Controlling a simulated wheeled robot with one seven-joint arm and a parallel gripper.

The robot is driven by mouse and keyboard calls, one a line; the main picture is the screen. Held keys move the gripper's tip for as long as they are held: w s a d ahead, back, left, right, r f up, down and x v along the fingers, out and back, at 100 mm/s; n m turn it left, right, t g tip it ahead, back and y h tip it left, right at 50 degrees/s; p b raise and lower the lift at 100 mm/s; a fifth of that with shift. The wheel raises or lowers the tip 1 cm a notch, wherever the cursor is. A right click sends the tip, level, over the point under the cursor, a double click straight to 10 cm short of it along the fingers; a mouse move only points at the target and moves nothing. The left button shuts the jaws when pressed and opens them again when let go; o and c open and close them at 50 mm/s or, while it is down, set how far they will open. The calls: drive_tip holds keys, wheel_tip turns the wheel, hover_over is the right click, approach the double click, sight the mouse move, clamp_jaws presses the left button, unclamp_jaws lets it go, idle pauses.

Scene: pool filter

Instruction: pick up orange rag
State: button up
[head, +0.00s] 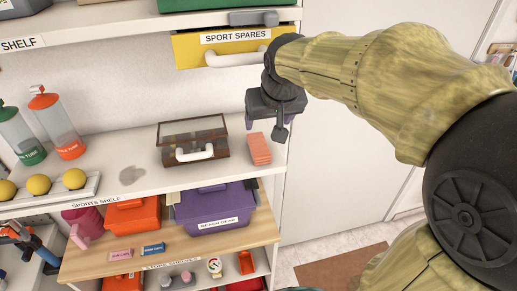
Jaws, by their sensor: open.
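The orange rag (260,149) appears as a small folded, flat orange stack at the right end of the middle shelf, just right of a clear-lidded box. My gripper (266,127) points down over the right end of this shelf, close above the rag in the picture. Its dark fingers are apart and nothing shows between them. I cannot tell the exact height gap between the fingertips and the rag.
The clear-lidded brown box (193,140) stands close left of the rag. A yellow SPORT SPARES case (220,50) is above. The middle shelf (105,150) has bare room with a grey stain (131,175). A purple BEACH GEAR box (214,206) sits below.

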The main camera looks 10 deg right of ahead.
drive_tip(key=p, duration=0.2)
approach(259, 145)
drive_tip(key=x, duration=0.4)
drive_tip(key=shift+f, duration=0.2)
drive_tip(key=p+x, duration=0.1)
drive_tip(key=x, duration=0.4)
drive_tip(key=shift+w, duration=0.2)
drive_tip(key=shift+f, duration=0.25)
idle(0.9)
drive_tip(key=c, duration=1.1)
